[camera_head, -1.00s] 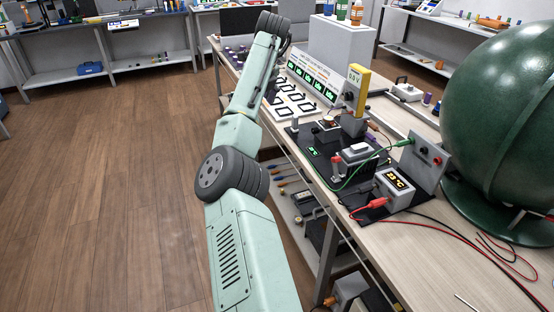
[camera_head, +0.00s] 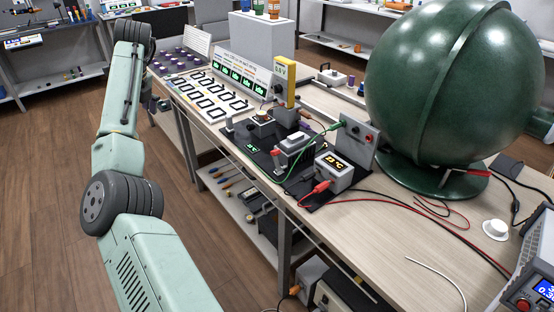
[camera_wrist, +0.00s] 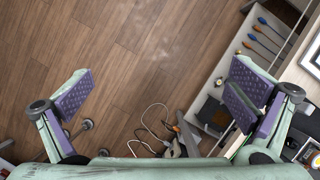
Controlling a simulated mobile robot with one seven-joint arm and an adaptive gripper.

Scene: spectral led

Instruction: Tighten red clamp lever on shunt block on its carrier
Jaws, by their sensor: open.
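In the head view, a small red lever (camera_head: 277,152) stands on a grey post at the left front of the dark mat on the bench. Beside it is a grey block with a pale top (camera_head: 293,147), seemingly the shunt block on its carrier; the picture is too small to be sure. My gripper (camera_wrist: 163,95) is open and empty in the wrist view, its two purple pads wide apart over the wooden floor, off the bench edge. It is well away from the lever. The wrist view does not show the lever.
A display box (camera_head: 334,172) with a red clip (camera_head: 318,188) stands right of the block. A green lead and red and black cables cross the bench. A yellow meter (camera_head: 284,82) stands behind. A large green sphere (camera_head: 455,90) fills the back right. The floor at left is clear.

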